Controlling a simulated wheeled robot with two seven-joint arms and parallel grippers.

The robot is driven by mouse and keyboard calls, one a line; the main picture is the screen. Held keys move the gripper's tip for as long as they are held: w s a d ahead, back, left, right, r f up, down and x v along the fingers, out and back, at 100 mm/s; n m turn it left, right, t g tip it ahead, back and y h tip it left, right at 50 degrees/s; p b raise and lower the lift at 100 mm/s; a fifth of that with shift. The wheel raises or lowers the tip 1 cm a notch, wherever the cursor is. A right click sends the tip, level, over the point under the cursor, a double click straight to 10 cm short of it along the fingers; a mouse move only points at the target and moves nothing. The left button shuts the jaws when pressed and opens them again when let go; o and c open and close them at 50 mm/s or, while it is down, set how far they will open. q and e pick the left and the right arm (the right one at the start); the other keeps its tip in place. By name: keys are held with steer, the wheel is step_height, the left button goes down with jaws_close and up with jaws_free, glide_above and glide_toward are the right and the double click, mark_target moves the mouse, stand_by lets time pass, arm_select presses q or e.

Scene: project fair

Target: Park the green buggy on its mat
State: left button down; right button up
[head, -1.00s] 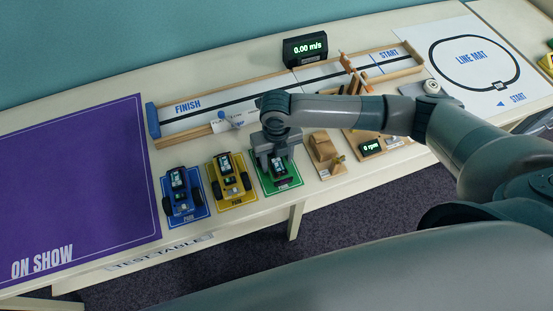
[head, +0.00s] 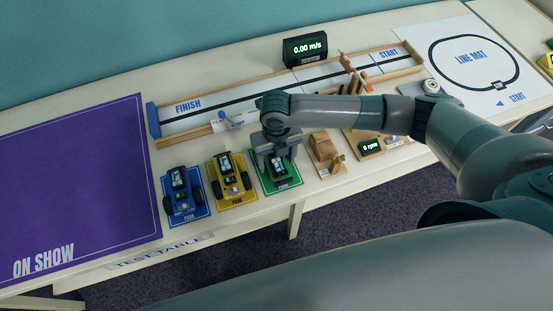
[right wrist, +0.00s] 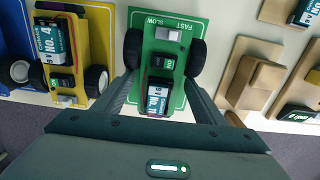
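The green buggy (head: 279,168), with dark wheels and a battery on top, is over the green mat (head: 294,183) on the test table. It looks level, and I see no clear gap beneath it. My right gripper (head: 277,157) points down over the buggy. In the right wrist view the buggy (right wrist: 168,62) lies between the two spread fingers (right wrist: 162,92), near its wheels. I see room between the fingers and its body, so the gripper looks open. The fingertips are partly hidden by the wheels. My left gripper is not in view.
A yellow buggy (head: 230,177) on its mat stands close left, with a blue buggy (head: 180,190) beyond it. Wooden models (head: 322,149) stand close right. A walled track (head: 210,100) and a speed display (head: 305,48) lie behind. A purple mat (head: 75,190) fills the left.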

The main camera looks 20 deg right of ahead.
steer(key=shift+r, duration=0.1)
stand_by(0.3)
step_height(320, 180, up, 17)
steer(key=b, duration=0.3)
steer(key=shift+r, duration=0.15)
stand_by(0.7)
